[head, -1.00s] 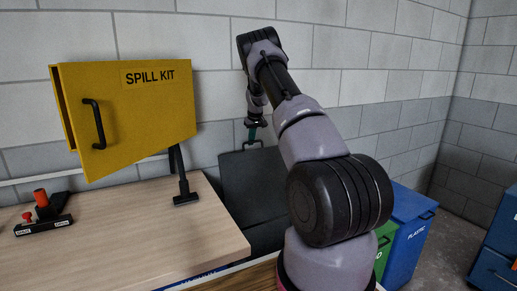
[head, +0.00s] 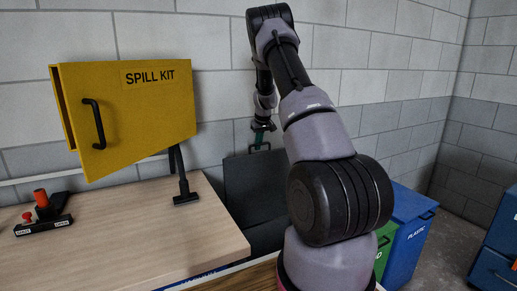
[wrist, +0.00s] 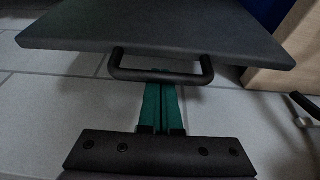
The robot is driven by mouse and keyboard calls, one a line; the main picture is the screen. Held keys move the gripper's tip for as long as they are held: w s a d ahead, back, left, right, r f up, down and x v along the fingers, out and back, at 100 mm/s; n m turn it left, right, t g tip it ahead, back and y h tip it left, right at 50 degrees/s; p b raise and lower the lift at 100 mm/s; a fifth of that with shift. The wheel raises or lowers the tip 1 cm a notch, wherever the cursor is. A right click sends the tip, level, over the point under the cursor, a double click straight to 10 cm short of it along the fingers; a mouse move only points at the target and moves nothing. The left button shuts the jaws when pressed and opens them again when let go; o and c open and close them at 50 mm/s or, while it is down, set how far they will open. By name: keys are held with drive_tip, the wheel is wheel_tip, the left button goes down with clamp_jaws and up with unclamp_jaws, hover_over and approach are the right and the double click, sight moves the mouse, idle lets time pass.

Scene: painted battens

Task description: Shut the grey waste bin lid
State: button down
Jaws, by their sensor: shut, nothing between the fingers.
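The grey waste bin lid (head: 250,190) stands raised, near upright, in front of the block wall in the head view. Its dark bar handle (head: 251,149) is at the top edge. The lid (wrist: 160,28) fills the top of the wrist view, with the handle (wrist: 125,72) along its near edge. My gripper (head: 262,138) is at the handle, above the lid. Its green fingers (wrist: 160,90) are shut together with nothing between them, and their tips reach the handle bar. I cannot tell for certain whether they touch it. My arm hides the lid's right part.
A yellow spill kit cabinet (head: 150,105) with its door ajar hangs at left above a wooden worktop (head: 120,230). A black stand (head: 185,185) is on the worktop near the lid. Green (head: 386,240) and blue (head: 410,225) bins stand at right.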

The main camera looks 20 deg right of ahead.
drive_tip(key=s, duration=0.9)
wheel_tip(320, 180, up, 6)
drive_tip(key=shift+w+d, duration=0.15)
drive_tip(key=shift+w, duration=0.2)
idle(1.5)
